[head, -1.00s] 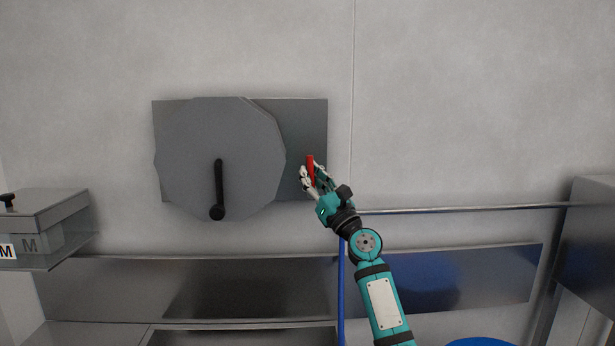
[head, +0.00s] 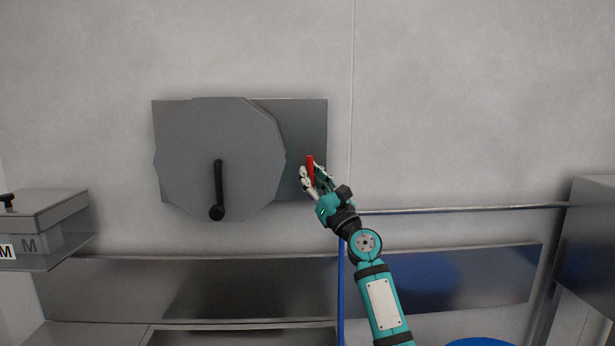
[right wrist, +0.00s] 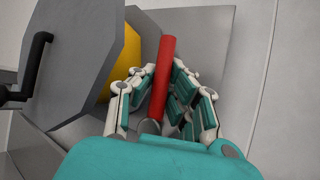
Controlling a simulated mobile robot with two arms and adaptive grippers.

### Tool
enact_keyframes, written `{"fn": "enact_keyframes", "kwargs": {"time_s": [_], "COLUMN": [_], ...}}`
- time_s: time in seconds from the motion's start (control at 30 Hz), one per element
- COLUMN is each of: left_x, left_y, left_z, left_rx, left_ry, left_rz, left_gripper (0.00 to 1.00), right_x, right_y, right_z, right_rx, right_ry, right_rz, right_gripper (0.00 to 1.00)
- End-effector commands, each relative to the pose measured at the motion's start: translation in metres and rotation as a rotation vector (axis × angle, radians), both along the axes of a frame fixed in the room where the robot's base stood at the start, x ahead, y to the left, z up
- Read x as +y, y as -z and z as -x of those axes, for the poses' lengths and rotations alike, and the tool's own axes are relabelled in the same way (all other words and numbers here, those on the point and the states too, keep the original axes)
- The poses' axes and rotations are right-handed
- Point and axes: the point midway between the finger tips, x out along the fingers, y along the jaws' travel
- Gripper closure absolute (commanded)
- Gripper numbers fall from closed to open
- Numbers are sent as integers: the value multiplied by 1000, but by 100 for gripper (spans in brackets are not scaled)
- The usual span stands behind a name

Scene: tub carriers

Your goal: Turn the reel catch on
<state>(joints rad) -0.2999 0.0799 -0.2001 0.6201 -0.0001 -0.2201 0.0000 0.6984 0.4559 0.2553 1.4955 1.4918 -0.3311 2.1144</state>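The reel catch is a red bar (head: 310,164) on the right part of the grey wall plate (head: 307,125), beside the large grey reel (head: 222,140). The bar stands nearly upright with a slight tilt. My right gripper (head: 313,173) is at the bar, with one finger on each side. In the right wrist view the red bar (right wrist: 164,75) passes between the fingers of my right gripper (right wrist: 162,82), which look closed against it. The fingers hide part of its lower end. My left gripper is in neither view.
A black crank handle (head: 218,190) hangs down on the reel's face. A metal rail (head: 470,209) runs along the wall to the right. Grey boxes marked M (head: 40,240) stand at the left. A blue post (head: 341,290) rises beside my right arm.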

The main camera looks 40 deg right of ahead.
Motion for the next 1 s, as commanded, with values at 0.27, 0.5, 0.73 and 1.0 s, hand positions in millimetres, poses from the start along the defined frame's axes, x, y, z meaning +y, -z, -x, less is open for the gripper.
{"fn": "enact_keyframes", "kwargs": {"time_s": [0.27, 0.5, 0.73, 1.0], "left_x": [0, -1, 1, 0], "left_y": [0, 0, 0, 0], "left_z": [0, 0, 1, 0], "left_rx": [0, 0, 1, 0], "left_ry": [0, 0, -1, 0], "left_rz": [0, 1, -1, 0], "left_gripper": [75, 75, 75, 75], "right_x": [-1, -1, -1, -2], "right_y": [2, 1, 8, 38], "right_z": [0, 0, 8, 54], "right_rx": [3, 2, 4, 6], "right_ry": [3, 1, 2, 1], "right_rz": [1, 0, 1, 2], "right_gripper": [75, 75, 75, 75]}}
